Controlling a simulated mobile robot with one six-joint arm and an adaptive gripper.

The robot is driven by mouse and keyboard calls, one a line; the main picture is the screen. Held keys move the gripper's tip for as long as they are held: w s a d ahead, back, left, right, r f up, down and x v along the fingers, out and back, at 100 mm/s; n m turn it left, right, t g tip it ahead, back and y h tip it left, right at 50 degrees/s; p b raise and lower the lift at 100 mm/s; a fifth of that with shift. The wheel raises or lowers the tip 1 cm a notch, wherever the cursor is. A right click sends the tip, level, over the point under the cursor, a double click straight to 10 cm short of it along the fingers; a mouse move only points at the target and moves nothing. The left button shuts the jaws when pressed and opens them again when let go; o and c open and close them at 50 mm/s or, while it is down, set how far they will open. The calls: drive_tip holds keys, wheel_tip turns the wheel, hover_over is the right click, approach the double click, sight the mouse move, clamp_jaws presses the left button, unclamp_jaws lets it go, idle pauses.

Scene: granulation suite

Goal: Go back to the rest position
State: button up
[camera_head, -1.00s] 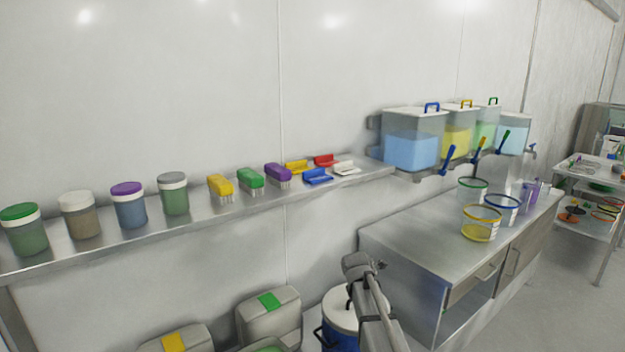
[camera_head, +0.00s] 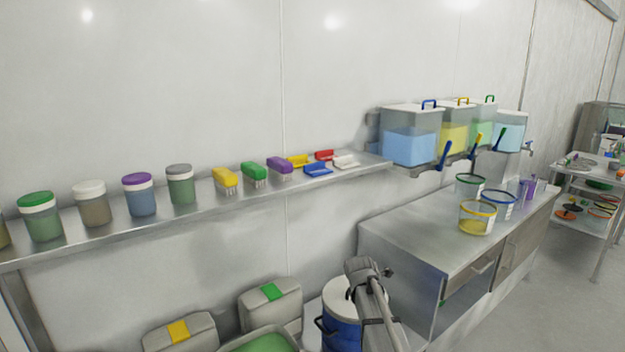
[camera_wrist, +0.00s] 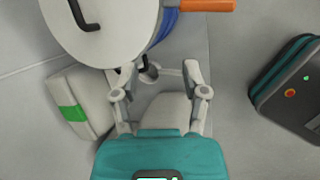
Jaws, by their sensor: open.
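My gripper (camera_wrist: 159,78) shows in the wrist view with its two fingers spread apart and nothing between them. It hangs over the pale grey floor, just below the round white lid (camera_wrist: 100,22) of a blue drum in the picture. Whether a fingertip touches the lid I cannot tell. In the head view my arm is at the bottom centre, in front of the blue drum (camera_head: 340,331) and left of the steel counter. The gripper's fingers cannot be made out there.
A wall shelf (camera_head: 205,215) carries jars, brushes and small scoops. Tanks (camera_head: 411,147) hang above the steel counter (camera_head: 400,245), which bears buckets (camera_head: 476,219). Bins (camera_head: 270,306) stand below the shelf. An orange handle (camera_wrist: 207,5) lies near the drum.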

drive_tip(key=s+f+m+g+y+b, duration=0.15)
drive_tip(key=s+f+m+b, duration=0.3)
drive_tip(key=s+m, duration=0.8)
drive_tip(key=s+f+m+g+y+b, duration=0.1)
drive_tip(key=s+f+m+g+b, duration=0.4)
drive_tip(key=s+m, duration=0.75)
wheel_tip(320, 180, up, 14)
drive_tip(key=s+n+t+p, duration=0.1)
drive_tip(key=n+t+p, duration=0.1)
drive_tip(key=p, duration=1.4)
drive_tip(key=shift+s+d, duration=0.25)
drive_tip(key=shift+d, duration=0.05)
drive_tip(key=shift+s+t, duration=0.1)
drive_tip(key=shift+t, duration=0.15)
